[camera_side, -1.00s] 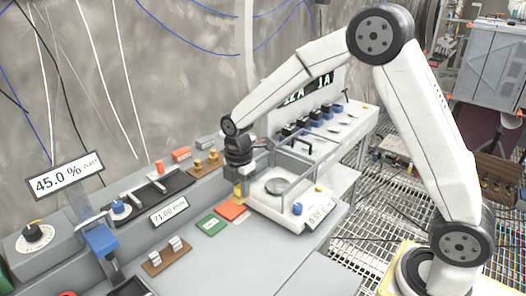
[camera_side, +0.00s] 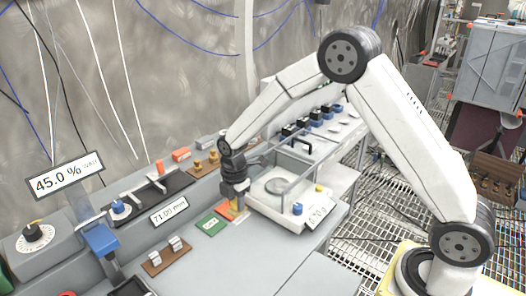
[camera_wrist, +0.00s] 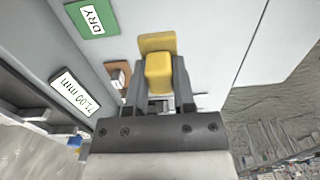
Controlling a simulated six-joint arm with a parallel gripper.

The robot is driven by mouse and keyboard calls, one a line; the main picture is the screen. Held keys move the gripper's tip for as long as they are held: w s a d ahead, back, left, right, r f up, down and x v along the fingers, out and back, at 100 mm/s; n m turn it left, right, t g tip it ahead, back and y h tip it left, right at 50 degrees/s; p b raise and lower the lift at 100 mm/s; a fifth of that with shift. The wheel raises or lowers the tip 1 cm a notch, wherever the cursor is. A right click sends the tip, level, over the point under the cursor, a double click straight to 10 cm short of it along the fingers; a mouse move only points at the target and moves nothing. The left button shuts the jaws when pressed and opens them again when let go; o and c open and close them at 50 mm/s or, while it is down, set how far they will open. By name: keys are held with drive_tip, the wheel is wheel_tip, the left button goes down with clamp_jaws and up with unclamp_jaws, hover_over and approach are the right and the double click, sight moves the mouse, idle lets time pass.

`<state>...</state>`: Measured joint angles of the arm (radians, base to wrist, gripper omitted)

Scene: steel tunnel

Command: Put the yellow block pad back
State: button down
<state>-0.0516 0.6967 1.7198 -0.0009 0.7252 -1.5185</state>
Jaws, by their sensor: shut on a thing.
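My gripper (camera_side: 235,203) points down at the bench, left of the white scale. It is shut on a yellow block (camera_wrist: 159,72), which sits between both fingers in the wrist view. The block also shows as a small yellow patch in the side view (camera_side: 234,207). A wider yellow piece (camera_wrist: 157,41) shows just beyond the block. I cannot tell whether it is part of the block or separate below it. An orange pad lies at this spot and is mostly hidden by my gripper in the side view. I cannot tell whether the block touches it.
A green pad (camera_side: 211,225), labelled DRY in the wrist view (camera_wrist: 92,16), lies just left of my gripper. The scale (camera_side: 285,207) with its clear guard stands close on the right. A brown holder with white pieces (camera_side: 166,255) is nearer the front. The bench front is clear.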

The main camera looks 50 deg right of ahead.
sight(211, 223)
drive_tip(key=w+f, duration=0.2)
drive_tip(key=w, duration=0.1)
drive_tip(key=w+f, duration=0.3)
drive_tip(key=w, duration=0.1)
drive_tip(key=w+f, duration=0.2)
drive_tip(key=w, duration=0.1)
drive_tip(key=shift+w+a+f, duration=0.15)
drive_tip(key=shift+w+a, duration=0.05)
drive_tip(key=shift+a, duration=0.05)
drive_tip(key=shift+w+f, duration=0.65)
drive_tip(key=shift+f, duration=0.05)
drive_tip(key=shift+w+f, duration=0.15)
drive_tip(key=shift+f, duration=1.6)
drive_tip(key=shift+f, duration=0.1)
drive_tip(key=shift+c, duration=2.3)
unclamp_jaws()
